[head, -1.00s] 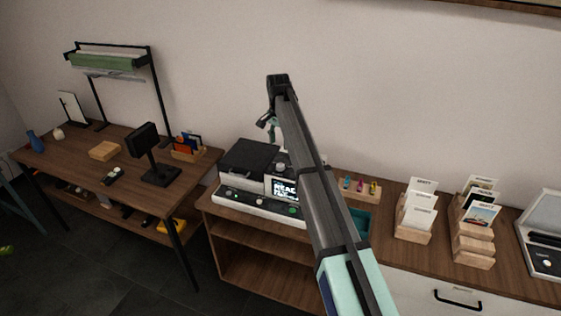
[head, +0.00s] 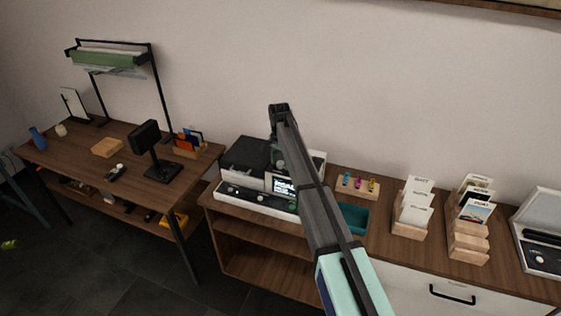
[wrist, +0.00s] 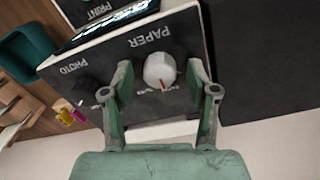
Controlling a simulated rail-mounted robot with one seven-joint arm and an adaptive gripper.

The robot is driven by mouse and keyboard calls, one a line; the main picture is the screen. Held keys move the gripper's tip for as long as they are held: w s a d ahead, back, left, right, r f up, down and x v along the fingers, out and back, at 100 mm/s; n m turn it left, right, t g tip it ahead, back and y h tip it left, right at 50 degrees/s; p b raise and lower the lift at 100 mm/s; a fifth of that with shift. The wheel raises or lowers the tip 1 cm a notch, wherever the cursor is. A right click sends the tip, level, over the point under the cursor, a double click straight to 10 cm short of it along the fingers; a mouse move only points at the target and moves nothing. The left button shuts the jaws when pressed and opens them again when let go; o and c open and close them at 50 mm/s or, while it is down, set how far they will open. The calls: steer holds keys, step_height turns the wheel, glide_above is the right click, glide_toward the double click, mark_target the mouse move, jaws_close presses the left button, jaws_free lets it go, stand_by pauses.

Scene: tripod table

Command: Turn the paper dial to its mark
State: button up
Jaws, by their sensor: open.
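The paper dial (wrist: 161,72) is a light grey knob with a red pointer line, on the dark top of the printer, beside the printed word PAPER. In the wrist view its red line points toward the bottom of the picture, near small printed marks that are partly hidden. My gripper (wrist: 162,84) is open, with one green finger on each side of the dial; I cannot tell whether either touches it. In the head view the printer (head: 245,197) stands on the wooden counter, its screen lit, and my arm hides the dial.
A teal tray (head: 353,218) and a wooden holder with colored pieces (head: 357,186) stand right of the printer. Card racks (head: 411,222) are farther right. A desk (head: 75,155) with a small black stand (head: 160,168) is at left.

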jaws_close()
steer(key=shift+f+n+b, duration=0.1)
steer(key=shift+n+b, duration=0.2)
steer(key=n+b, duration=0.1)
steer(key=n, duration=0.1)
steer(key=shift+n+b, duration=0.35)
steer(key=shift+n, duration=0.05)
steer(key=n+b, duration=0.2)
steer(key=n, duration=0.3)
steer(key=shift+n, duration=0.3)
jaws_free()
